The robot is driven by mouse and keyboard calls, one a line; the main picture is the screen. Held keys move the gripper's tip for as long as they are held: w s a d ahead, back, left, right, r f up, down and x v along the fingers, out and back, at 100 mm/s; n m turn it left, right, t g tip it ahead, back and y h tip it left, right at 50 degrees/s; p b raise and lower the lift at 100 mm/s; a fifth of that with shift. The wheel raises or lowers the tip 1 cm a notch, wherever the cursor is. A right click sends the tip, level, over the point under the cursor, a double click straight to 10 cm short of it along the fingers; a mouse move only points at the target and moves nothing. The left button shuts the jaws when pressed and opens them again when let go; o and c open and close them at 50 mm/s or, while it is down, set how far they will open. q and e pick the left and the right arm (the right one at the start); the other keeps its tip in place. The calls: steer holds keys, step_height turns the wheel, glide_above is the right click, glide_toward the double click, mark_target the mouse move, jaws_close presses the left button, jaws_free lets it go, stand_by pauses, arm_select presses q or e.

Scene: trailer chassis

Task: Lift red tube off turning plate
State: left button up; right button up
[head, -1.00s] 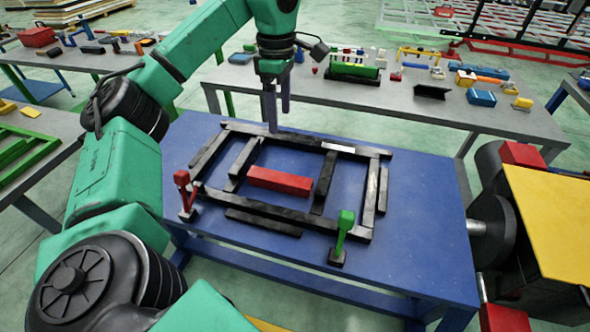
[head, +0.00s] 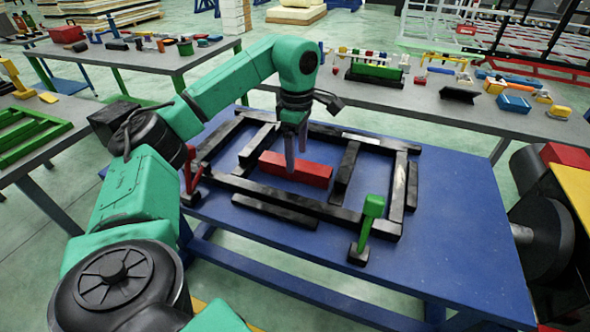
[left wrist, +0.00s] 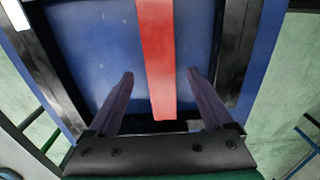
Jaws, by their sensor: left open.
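The red tube (head: 320,173) is a straight square bar lying on the blue plate (head: 440,270), inside a frame of black bars (head: 275,199). My left gripper (head: 296,160) points down at the tube, its fingers overlapping the tube's middle in the head view. In the left wrist view the red tube (left wrist: 156,50) runs between the two open fingers, with a gap on each side. The fingers do not grip it; their height above it is hard to judge. My right gripper is not in view.
A green upright clamp (head: 368,218) stands at the frame's near right corner, and a red one (head: 191,172) at the left. Black bars surround the tube closely. A grey table (head: 440,110) with several small parts stands behind.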

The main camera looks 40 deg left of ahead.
arm_select(q)
steer(key=f, duration=0.4)
steer(key=shift+s+a, duration=0.1)
steer(key=shift+a, duration=0.1)
steer(key=shift+r, duration=0.1)
jaws_close()
steer(key=shift+r, duration=0.1)
